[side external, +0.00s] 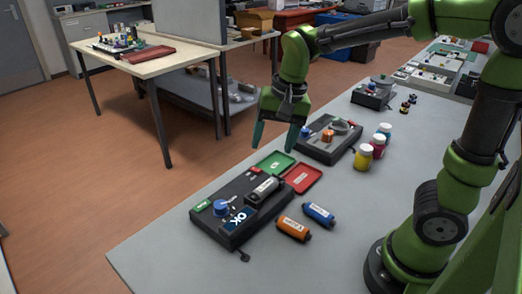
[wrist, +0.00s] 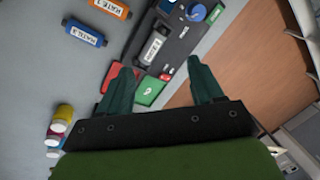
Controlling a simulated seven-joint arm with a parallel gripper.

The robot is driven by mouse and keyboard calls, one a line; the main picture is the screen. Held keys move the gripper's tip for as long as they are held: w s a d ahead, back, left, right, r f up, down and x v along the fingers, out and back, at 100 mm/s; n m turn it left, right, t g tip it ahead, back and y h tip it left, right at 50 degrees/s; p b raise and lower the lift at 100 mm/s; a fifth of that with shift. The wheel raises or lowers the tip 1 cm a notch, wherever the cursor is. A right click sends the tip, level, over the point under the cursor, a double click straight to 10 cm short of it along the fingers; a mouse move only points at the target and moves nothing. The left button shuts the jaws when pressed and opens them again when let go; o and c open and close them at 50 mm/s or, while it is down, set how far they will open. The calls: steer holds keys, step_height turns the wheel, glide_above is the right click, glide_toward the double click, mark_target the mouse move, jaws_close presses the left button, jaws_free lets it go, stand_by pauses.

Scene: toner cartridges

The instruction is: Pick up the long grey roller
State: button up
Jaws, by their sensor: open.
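A dark grey roller-like cylinder (side external: 264,191) with a pale label lies on the black device (side external: 231,231) near the front of the table. It also shows in the wrist view, where its label (wrist: 153,47) is lengthwise above my fingertips. No other long grey roller is clear to me. My gripper (side external: 276,141) is open and empty, pointing down. It hangs in the air above and behind the device, apart from everything. In the wrist view my gripper (wrist: 163,70) has its two green fingers spread, with the device beyond them.
An orange cartridge (side external: 293,229) and a blue cartridge (side external: 319,214) lie right of the device. A green tray (side external: 276,164) and a red tray (side external: 302,178) adjoin its far end. A second device (side external: 327,147) and a yellow-bodied bottle (side external: 364,158) stand farther back. The front right tabletop is clear.

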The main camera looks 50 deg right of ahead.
steer(key=w+d+m+g+h, duration=0.1)
steer(key=w+m+g, duration=0.1)
steer(key=w+m, duration=0.4)
steer(key=m, duration=0.3)
glide_above(265, 185)
steer(key=f, duration=1.1)
steer(key=shift+w+a+f, duration=0.15)
steer(key=shift+w+f, duration=0.05)
steer(key=shift+w, duration=0.05)
steer(key=f, duration=0.5)
steer(key=shift+s+d+f, duration=0.1)
steer(key=shift+s+d, duration=0.1)
steer(key=c, duration=1.2)
